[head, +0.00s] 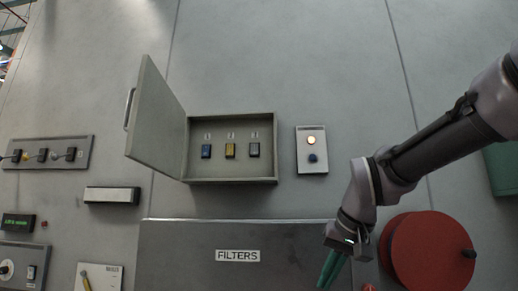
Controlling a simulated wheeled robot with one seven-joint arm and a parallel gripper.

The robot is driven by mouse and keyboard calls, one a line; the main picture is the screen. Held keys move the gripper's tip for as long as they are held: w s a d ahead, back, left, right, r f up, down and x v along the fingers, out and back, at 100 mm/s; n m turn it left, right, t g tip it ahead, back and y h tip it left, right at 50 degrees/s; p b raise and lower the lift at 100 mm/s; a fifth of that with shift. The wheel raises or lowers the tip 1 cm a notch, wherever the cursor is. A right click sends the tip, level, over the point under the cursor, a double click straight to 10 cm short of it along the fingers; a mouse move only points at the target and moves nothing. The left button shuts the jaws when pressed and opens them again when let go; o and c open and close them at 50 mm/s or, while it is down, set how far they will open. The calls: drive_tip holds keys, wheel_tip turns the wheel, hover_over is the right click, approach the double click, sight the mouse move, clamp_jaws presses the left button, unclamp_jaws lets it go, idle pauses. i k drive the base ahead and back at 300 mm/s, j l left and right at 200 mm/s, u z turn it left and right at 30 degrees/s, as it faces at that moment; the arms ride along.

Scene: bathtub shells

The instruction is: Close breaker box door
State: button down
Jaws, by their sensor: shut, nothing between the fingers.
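The breaker box (234,181) is mounted on the grey wall in the middle of the head view. Its door (158,118) is hinged on the left side and stands wide open, swung out to the left. A light handle (129,109) sits on the door's outer left edge. Three breakers, blue (206,151), yellow (230,150) and dark grey (254,150), show inside. My gripper (326,281) has green fingers, is shut and empty, and points down at the lower right of the box, well apart from the door.
A panel with two round buttons (312,163) is right of the box. A FILTERS cabinet (185,255) is below it. A red round wheel (430,255) is at lower right. A switch panel (46,140) and light bar (111,195) are at left. Bare wall lies above the box.

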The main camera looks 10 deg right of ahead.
sight(155, 131)
drive_tip(key=k+l+u, duration=0.15)
drive_tip(key=l, duration=0.2)
drive_tip(key=k+l+u, duration=0.15)
drive_tip(key=l, duration=0.15)
drive_tip(key=k+l+u, duration=0.15)
drive_tip(key=l, duration=0.2)
drive_tip(key=i+j, duration=0.2)
drive_tip(key=j, duration=0.15)
drive_tip(key=i+j+z, duration=0.15)
drive_tip(key=i+j, duration=0.2)
drive_tip(key=j, duration=0.3)
drive_tip(key=i+j+z, duration=0.1)
drive_tip(key=j, duration=0.25)
drive_tip(key=i+j+z, duration=0.1)
drive_tip(key=i+j, duration=0.15)
drive_tip(key=j, duration=0.15)
drive_tip(key=i+j, duration=0.15)
drive_tip(key=j, duration=0.25)
drive_tip(key=i+j+z, duration=0.1)
drive_tip(key=j, duration=0.7)
